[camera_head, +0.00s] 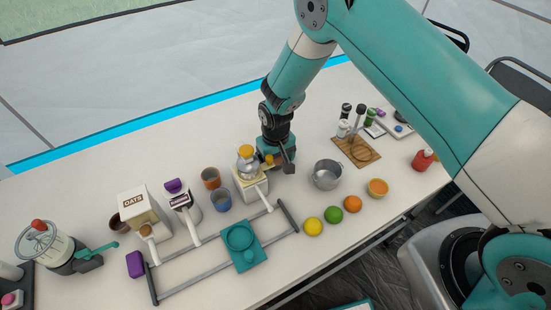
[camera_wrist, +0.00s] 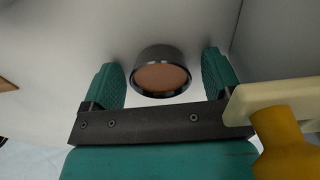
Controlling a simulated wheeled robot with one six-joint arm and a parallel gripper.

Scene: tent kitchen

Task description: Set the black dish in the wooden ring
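The black dish (camera_wrist: 161,74) shows in the wrist view, a round dark-rimmed dish with a brown inside. It sits between and just beyond the two green fingertips. My gripper (camera_wrist: 163,80) is open, with a clear gap visible on each side of the dish. In the head view my gripper (camera_head: 285,164) is low over the table, beside the yellow-topped dispenser; the dish is hidden there. A wooden board (camera_head: 346,146) with a round ring outline lies to the right of my gripper. Whether this outline is the wooden ring is hard to tell.
A dispenser with a yellow knob (camera_wrist: 284,140) and pale lever is close beside my gripper. A metal pot (camera_head: 327,175) stands to its right, fruit in front. Shaker bottles (camera_head: 343,128) stand by the board. A teal scale tray (camera_head: 243,243) lies in front.

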